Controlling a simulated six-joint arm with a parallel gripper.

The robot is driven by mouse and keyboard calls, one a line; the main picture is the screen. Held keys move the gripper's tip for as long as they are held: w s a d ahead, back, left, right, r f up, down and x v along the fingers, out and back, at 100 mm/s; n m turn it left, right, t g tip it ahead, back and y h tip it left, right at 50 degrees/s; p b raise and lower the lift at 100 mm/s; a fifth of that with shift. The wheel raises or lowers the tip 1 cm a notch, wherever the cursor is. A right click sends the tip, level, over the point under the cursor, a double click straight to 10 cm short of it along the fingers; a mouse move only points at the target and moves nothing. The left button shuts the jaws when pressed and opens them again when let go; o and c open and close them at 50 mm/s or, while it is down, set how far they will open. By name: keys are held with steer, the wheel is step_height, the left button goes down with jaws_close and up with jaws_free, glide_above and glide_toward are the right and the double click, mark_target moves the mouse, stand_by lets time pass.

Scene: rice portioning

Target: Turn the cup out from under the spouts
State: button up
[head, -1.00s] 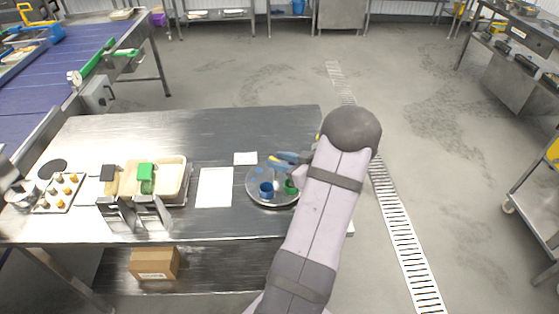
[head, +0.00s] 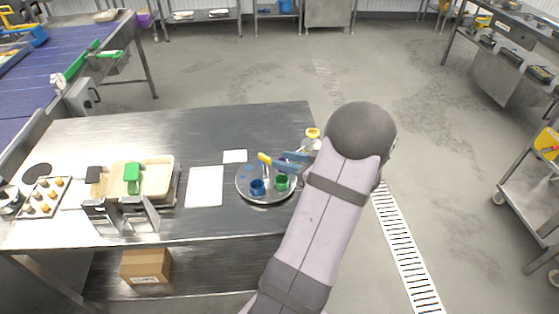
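A round metal tray (head: 245,192) sits near the right end of the steel table. A blue cup (head: 257,187) and a green cup (head: 281,182) stand upright on it, side by side. I cannot make out any spouts for certain; two slanted metal pieces (head: 143,216) stand at the table's front edge, far left of the tray.
A white sheet (head: 206,187) and a small white card (head: 235,156) lie left of the tray. The table's back middle is clear.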

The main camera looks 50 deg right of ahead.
mark_target(269, 161)
steer(key=shift+s, duration=0.1)
jaws_close()
steer(key=shift+g+h, duration=0.8)
steer(key=shift+h, duration=0.1)
steer(key=w, duration=0.6)
steer(key=shift+w+a+r, duration=0.15)
steer(key=shift+a+r, duration=0.05)
steer(key=shift+a, duration=0.05)
steer(key=w+a+f+m+g+h, duration=0.1)
steer(key=w+m+g, duration=0.1)
steer(key=w+g, duration=0.1)
steer(key=w+a+f+m+g+h+b, duration=0.1)
steer(key=w+a+m+g, duration=0.1)
steer(key=w+g, duration=0.1)
steer(key=w+a+f+m+g+h+b, duration=0.1)
steer(key=w+a+f+m+g, duration=0.1)
steer(key=w+m+g, duration=0.1)
steer(key=shift+w+h, duration=0.4)
steer(key=shift+w, duration=0.3)
steer(key=a+r+m+g+b, duration=0.1)
steer(key=a+m+g+b, duration=0.1)
steer(key=a+m+g, duration=0.4)
steer(key=w+a+m, duration=0.1)
steer(key=a, duration=0.4)
steer(key=shift+a+r+m+g, duration=0.35)
steer(key=shift+m+g, duration=0.05)
